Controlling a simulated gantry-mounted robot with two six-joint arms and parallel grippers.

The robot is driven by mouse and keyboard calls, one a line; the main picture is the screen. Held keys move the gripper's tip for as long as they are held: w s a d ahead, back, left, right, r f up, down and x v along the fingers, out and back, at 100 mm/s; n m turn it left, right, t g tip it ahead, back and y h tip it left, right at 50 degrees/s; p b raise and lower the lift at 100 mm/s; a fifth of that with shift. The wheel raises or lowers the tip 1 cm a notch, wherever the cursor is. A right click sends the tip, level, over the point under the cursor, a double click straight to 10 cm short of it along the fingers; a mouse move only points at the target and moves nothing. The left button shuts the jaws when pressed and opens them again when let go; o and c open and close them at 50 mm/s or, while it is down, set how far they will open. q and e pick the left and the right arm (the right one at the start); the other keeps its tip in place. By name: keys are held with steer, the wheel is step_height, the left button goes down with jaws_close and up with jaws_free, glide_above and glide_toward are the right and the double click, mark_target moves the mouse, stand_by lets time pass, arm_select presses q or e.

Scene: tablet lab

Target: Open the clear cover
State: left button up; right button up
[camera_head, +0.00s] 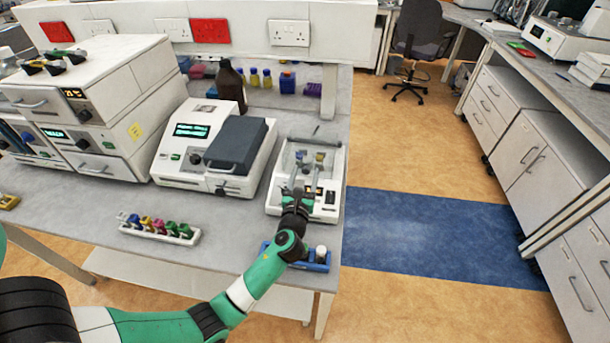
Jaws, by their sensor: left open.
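The clear cover (313,160) is a see-through lid on a white bench instrument (275,195) at the right end of the bench. My left gripper (298,187) points away from me over the front of this instrument, at the cover's near edge. It is open, and nothing shows held in it. Whether its fingers touch the cover cannot be told. The gripper and wrist hide part of the instrument's front. My right gripper is not in view.
A white instrument with a dark grey lid (237,142) stands just left. A rack of coloured tubes (160,229) lies at the front left. A blue tray (318,263) sits under my forearm. A brown bottle (231,88) stands behind. The bench's right edge is close by.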

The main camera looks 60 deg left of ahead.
arm_select(q)
jaws_close()
stand_by(1.3)
